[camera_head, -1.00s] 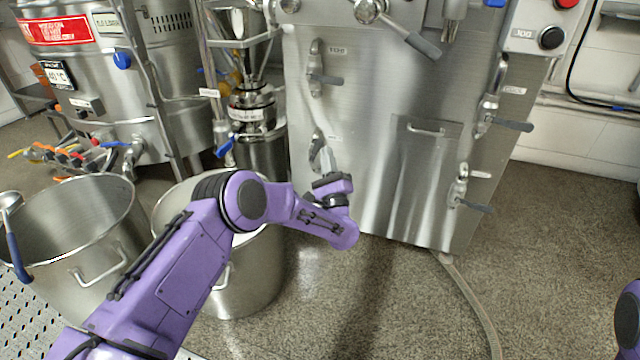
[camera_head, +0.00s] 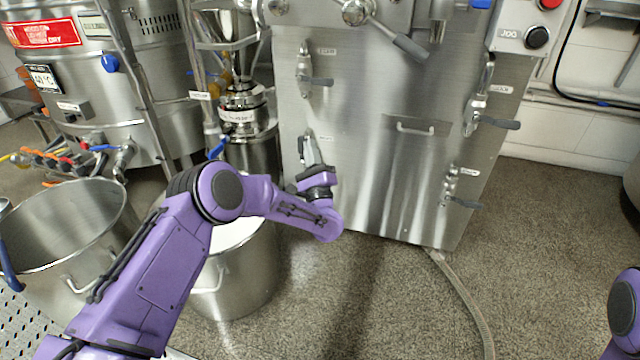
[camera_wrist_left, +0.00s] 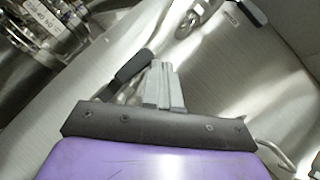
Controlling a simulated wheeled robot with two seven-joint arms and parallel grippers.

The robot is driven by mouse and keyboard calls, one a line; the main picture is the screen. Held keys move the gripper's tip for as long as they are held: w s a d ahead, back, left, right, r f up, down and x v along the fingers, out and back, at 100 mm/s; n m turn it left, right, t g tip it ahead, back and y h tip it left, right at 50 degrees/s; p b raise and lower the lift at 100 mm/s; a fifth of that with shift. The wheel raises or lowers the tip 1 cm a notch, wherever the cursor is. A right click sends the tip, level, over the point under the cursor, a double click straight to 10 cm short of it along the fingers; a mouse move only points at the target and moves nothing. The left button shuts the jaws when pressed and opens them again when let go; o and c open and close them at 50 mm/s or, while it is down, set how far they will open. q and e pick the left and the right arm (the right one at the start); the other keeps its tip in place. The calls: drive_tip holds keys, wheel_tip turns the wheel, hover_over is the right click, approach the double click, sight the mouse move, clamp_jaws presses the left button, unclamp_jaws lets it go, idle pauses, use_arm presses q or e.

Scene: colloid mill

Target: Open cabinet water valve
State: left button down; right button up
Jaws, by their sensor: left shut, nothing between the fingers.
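The steel cabinet (camera_head: 360,110) stands ahead with several lever valves on its front. The lower-left valve (camera_head: 308,138) has a small label beside it that I cannot read clearly; its lower part is hidden behind my left gripper (camera_head: 312,156). That gripper is shut and empty, close against the cabinet front at this valve. In the left wrist view, its shut grey fingers (camera_wrist_left: 163,82) are just right of a dark lever handle (camera_wrist_left: 130,70). I cannot tell whether they touch it. My right gripper is out of view.
An upper-left valve (camera_head: 305,75) and two right-hand valves, upper (camera_head: 478,112) and lower (camera_head: 450,185), have dark levers. A drawer-like panel handle (camera_head: 415,130) is between. Steel pots (camera_head: 225,280) stand at left under my arm. A hose (camera_head: 465,300) lies on the floor.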

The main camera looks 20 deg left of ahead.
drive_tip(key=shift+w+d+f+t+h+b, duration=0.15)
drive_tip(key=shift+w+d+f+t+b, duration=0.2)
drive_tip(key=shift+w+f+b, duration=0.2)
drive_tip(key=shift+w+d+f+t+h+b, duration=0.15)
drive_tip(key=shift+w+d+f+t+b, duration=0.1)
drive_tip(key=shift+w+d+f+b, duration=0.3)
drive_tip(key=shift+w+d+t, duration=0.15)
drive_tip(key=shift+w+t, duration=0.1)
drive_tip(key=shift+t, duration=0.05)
use_arm(q)
drive_tip(key=s+d+p, duration=0.4)
drive_tip(key=s+d, duration=0.2)
drive_tip(key=d, duration=0.5)
drive_tip(key=shift+d+f, duration=0.25)
drive_tip(key=shift+f, duration=0.2)
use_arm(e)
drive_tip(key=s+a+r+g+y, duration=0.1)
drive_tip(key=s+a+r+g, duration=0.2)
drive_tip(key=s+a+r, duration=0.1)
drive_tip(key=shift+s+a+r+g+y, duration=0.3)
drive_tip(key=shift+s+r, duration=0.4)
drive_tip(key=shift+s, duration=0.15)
use_arm(q)
drive_tip(key=shift+s, duration=0.1)
